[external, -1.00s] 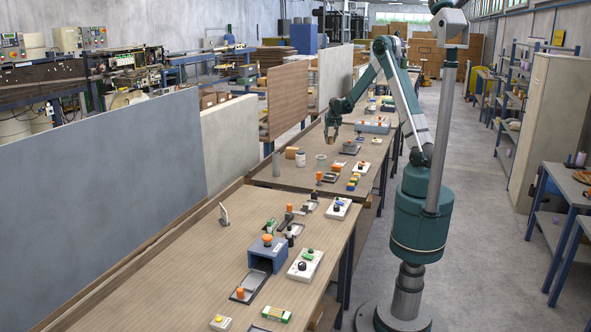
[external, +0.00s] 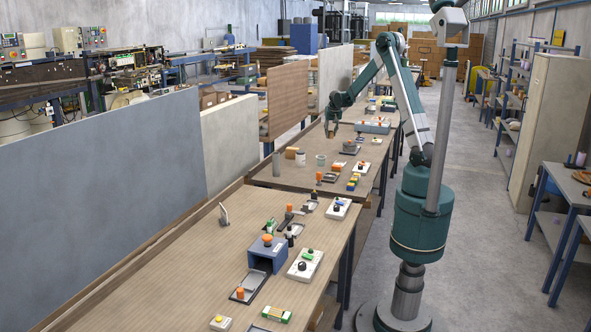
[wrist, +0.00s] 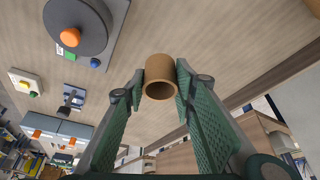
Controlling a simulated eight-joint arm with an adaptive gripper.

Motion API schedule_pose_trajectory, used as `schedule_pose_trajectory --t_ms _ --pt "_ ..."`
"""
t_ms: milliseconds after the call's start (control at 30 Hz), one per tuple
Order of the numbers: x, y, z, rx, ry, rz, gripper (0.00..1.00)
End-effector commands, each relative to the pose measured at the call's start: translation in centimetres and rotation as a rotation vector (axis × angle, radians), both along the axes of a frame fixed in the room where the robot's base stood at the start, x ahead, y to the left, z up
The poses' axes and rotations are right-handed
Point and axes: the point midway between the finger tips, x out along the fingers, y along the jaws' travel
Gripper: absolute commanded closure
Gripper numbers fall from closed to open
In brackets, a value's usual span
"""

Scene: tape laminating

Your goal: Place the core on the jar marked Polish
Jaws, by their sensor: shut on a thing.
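In the wrist view, a short brown cardboard core (wrist: 158,68), a hollow tube, is held between the green fingers of my gripper (wrist: 159,84). Its open end faces the camera. In the external view, my gripper (external: 331,130) hangs over the far table, with the core too small to make out clearly. I cannot read any label, so I cannot tell which is marked Polish.
Small devices with coloured knobs, such as a black tray device (external: 329,178), line the table's right side. In the wrist view a large grey round device (wrist: 60,25) is at upper left. Bare wood surrounds the core.

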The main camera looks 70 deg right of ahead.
Motion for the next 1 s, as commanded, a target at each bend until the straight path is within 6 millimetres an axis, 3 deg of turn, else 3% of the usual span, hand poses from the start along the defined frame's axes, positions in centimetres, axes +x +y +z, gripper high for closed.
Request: schedule_pose_trajectory --t_ms 267,467,667,1000 --pt "0.6 1.0 0.4 0.000 0.000 0.012 0.79" --pt "2.1 4.1 1.5 0.000 0.000 0.046 0.79" --pt "4.4 9.3 3.3 0.000 -0.001 0.103 0.79" --pt "7.8 19.7 6.4 0.000 0.000 0.217 0.79"
